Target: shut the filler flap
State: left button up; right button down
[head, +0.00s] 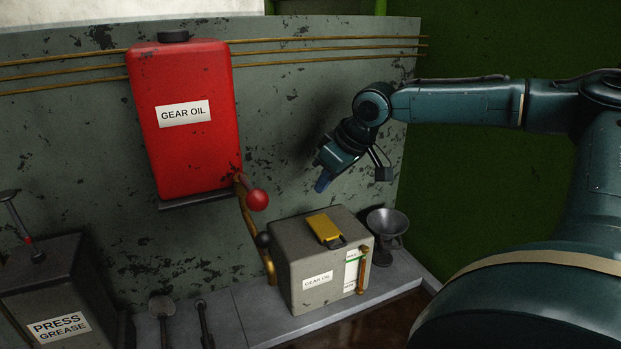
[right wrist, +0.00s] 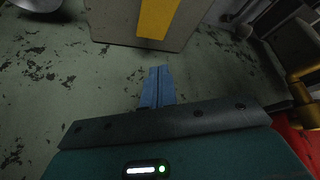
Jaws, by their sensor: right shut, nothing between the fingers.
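The filler flap (head: 324,228) is a yellow plate on top of the grey gear oil box (head: 305,264). A dark bracket or gap shows at its front edge; I cannot tell exactly how far it is tilted. In the right wrist view the yellow flap (right wrist: 158,16) shows at the top, cut off by the frame, against the grey box (right wrist: 110,28). My right gripper (head: 322,184) is above the box and flap, apart from them. Its blue fingers (right wrist: 157,86) are closed together with nothing between them. My left gripper is not in view.
A red gear oil tank (head: 185,125) hangs on the wall at left, with a red-knobbed lever (head: 257,200) below it. A funnel (head: 387,226) stands right of the box on the grey shelf (head: 262,320). A press grease box (head: 55,290) stands at lower left.

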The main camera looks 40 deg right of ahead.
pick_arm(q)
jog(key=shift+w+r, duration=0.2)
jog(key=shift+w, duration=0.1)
pick_arm(e)
notch_tip(320, 180, up, 6)
jog(key=shift+r, duration=0.2)
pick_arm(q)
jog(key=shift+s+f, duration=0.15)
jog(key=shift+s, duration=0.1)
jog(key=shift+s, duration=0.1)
